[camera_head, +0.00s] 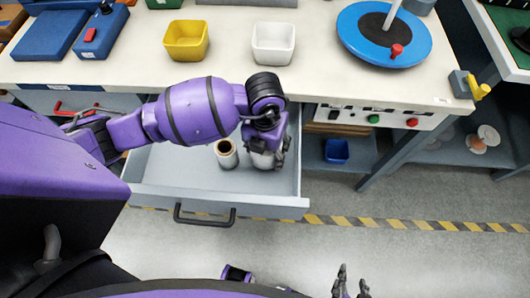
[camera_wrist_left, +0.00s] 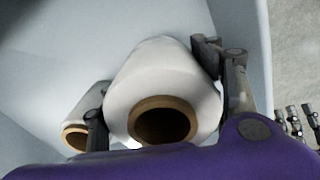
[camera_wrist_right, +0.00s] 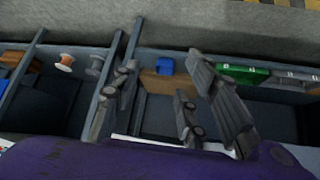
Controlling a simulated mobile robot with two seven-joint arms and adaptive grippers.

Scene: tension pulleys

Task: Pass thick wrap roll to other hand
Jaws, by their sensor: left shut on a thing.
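The thick wrap roll (camera_wrist_left: 160,75) is white with a brown cardboard core and stands in the open drawer (camera_head: 180,190). My left gripper (camera_head: 265,146) reaches down into the drawer and is shut on the roll, one finger on each side of it in the left wrist view. In the head view the gripper hides most of the roll (camera_head: 263,160). A thinner wrap roll (camera_head: 227,154) stands just left of it; it also shows in the left wrist view (camera_wrist_left: 82,115). My right gripper (camera_head: 351,284) is open and empty at the bottom of the head view.
The workbench (camera_head: 320,75) above the drawer carries a yellow bin (camera_head: 186,41), a white bin (camera_head: 273,44) and a blue round stand (camera_head: 355,38). A blue bin (camera_head: 336,151) sits on the shelf right of the drawer. The floor before the drawer is clear.

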